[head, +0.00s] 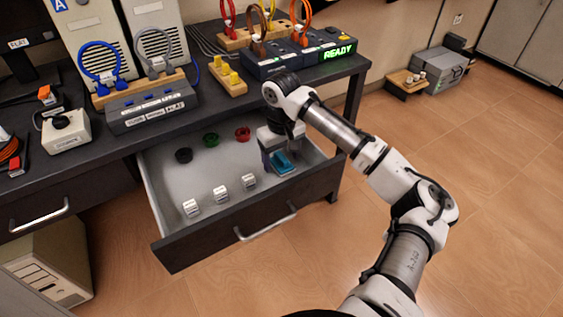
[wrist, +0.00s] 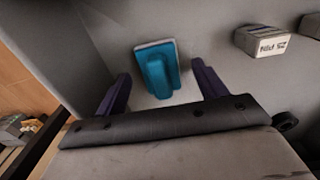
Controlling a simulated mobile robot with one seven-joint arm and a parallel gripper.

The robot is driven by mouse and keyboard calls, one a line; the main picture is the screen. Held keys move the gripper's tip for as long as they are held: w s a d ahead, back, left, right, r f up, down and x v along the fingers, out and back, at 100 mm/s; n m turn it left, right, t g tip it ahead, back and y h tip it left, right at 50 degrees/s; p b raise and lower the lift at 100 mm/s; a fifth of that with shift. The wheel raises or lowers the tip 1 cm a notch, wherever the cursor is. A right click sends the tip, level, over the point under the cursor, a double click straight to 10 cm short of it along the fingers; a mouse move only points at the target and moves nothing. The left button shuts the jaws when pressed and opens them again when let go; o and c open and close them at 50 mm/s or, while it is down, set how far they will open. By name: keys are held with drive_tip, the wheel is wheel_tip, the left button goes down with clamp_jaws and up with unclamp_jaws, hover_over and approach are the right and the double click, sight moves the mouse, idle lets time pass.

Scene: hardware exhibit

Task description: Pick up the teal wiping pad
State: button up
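The teal wiping pad (head: 283,162) lies in the open drawer, near its right end. It has a teal grip on a pale base. In the wrist view the pad (wrist: 158,69) sits on the drawer floor, ahead of and between my two fingers. My gripper (wrist: 160,80) is open, with its dark purple fingers spread to either side of the pad and nothing held. In the head view my gripper (head: 279,158) reaches down into the drawer over the pad and partly hides it. I cannot tell how far the fingertips are above the drawer floor.
The open drawer (head: 178,227) also holds several white labelled blocks (head: 221,195) along its front and black, green (head: 211,139) and red (head: 242,134) round pieces behind. The drawer's right wall is close to my gripper. The desk top (head: 180,127) above carries several devices.

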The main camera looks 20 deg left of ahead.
sight(281, 156)
drive_tip(key=c, duration=1.1)
drive_tip(key=shift+r, duration=0.1)
wheel_tip(281, 156, up, 20)
drive_tip(key=shift+f+p, duration=0.1)
drive_tip(key=shift+p, duration=0.95)
drive_tip(key=o, duration=0.4)
drive_tip(key=shift+c, duration=1.2)
